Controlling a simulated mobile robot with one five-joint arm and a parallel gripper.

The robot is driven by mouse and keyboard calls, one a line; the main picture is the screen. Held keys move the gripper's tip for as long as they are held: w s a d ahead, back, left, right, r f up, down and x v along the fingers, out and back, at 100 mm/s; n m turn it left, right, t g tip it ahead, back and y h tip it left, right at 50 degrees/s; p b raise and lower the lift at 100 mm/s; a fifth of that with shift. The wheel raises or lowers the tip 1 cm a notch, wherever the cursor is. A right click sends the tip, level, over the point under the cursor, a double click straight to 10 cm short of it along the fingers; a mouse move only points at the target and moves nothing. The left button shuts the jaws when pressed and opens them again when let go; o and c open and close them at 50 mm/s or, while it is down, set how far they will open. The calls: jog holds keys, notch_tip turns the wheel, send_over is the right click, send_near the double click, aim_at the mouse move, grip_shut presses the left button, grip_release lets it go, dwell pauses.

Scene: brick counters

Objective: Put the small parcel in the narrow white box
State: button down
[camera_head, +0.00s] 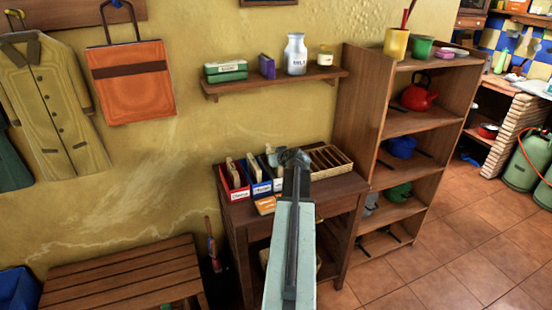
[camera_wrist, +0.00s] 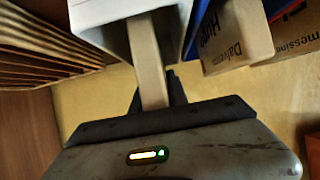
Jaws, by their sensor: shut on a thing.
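My gripper (camera_wrist: 152,97) is shut on a small beige parcel (camera_wrist: 149,60), seen as a narrow upright strip between the jaws in the wrist view. The narrow white box (camera_wrist: 92,18) is at the top of the wrist view. The parcel's far part overlaps the box's opening, between its side walls; how deep it reaches I cannot tell. In the head view my gripper (camera_head: 291,157) is over the small dark table, and my arm hides most of the white box and the parcel.
A red box (camera_head: 235,193) and a blue box (camera_head: 260,187) holding parcels stand left of my gripper. A slotted wooden rack (camera_head: 342,164) stands close on the right. An orange item (camera_head: 265,205) lies at the table's front. A tall shelf (camera_head: 358,120) stands to the right.

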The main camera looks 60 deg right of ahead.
jog(key=shift+f, duration=0.35)
jog(key=c, duration=1.3)
grip_release()
jog(key=shift+r, duration=0.15)
jog(key=shift+s+a+r+p, duration=0.1)
jog(key=shift+s+r+p, duration=0.1)
jog(key=shift+r+p, duration=0.3)
jog(key=shift+s+a+r+p, duration=0.1)
jog(key=shift+s+r+p, duration=0.05)
jog(key=shift+r+p, duration=0.3)
jog(key=p+v, duration=0.4)
jog(key=v, duration=0.7)
jog(key=shift+f+p, duration=0.25)
jog(key=shift+p, duration=0.1)
jog(key=shift+s, duration=0.1)
